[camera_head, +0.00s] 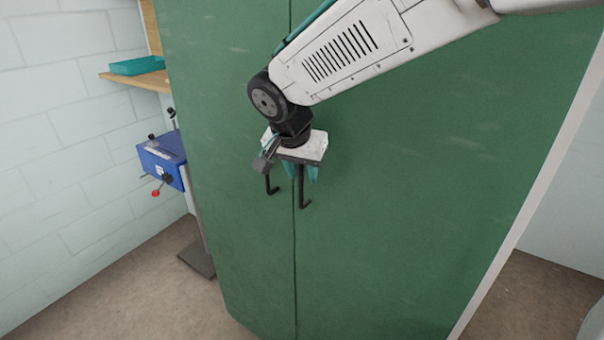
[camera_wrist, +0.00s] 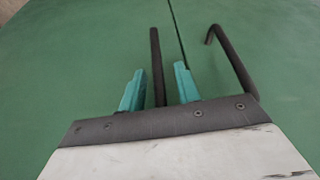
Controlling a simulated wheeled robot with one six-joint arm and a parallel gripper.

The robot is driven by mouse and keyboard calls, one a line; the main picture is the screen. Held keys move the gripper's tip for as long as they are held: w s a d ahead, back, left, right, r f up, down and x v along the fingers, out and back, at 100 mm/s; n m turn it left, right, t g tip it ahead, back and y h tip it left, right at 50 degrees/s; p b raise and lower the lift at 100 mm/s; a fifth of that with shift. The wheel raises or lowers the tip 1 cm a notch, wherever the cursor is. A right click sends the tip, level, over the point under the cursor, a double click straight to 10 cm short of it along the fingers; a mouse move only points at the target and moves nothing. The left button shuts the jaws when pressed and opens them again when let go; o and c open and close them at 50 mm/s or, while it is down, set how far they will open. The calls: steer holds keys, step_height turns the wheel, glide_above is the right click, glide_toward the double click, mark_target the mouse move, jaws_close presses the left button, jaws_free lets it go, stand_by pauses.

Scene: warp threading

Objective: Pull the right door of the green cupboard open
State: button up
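The green cupboard's right door (camera_head: 400,220) stands shut, level with the left door (camera_head: 235,220) along a narrow seam. Each door has a dark bar handle near the seam. My gripper (camera_head: 304,174) is in front of the right door's handle (camera_head: 304,198); its teal fingers are partly hidden under the white gripper body. In the wrist view, the fingers stand open on either side of this handle (camera_wrist: 156,50), with a small gap on each side. The left door's handle (camera_head: 270,186) is outside the fingers; in the wrist view it shows at the right (camera_wrist: 235,62).
A blue machine (camera_head: 162,160) with a red knob stands left of the cupboard. A wooden shelf (camera_head: 150,80) with a teal tray (camera_head: 136,66) is above it. The floor (camera_head: 130,300) at the front left looks clear.

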steer(key=shift+w+d+f, duration=0.15)
steer(key=shift+w+f, duration=0.05)
steer(key=shift+f, duration=0.3)
jaws_close()
steer(key=shift+s, duration=0.1)
